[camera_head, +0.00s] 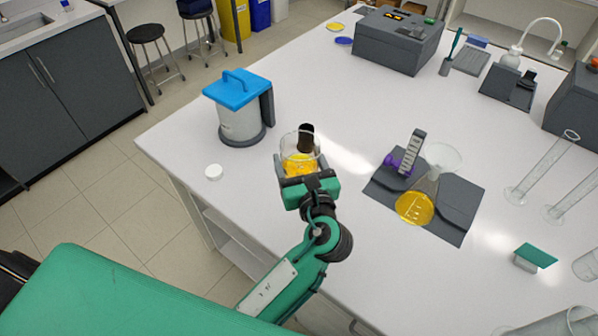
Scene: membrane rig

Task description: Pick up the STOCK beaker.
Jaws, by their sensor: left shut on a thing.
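The beaker (298,160) is clear glass with yellow-orange liquid in its lower part. It is near the left front of the white bench, and no STOCK label can be read on it. My left gripper (300,168) is shut on the beaker, with the fingers on either side of it. The beaker looks upright. I cannot tell whether its base touches the bench. The gripper hides part of the beaker's lower front. My right gripper is not in view.
A flask of yellow liquid (415,205) sits on a dark mat (455,228) to the right. Glass cylinders (541,170) stand far right.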

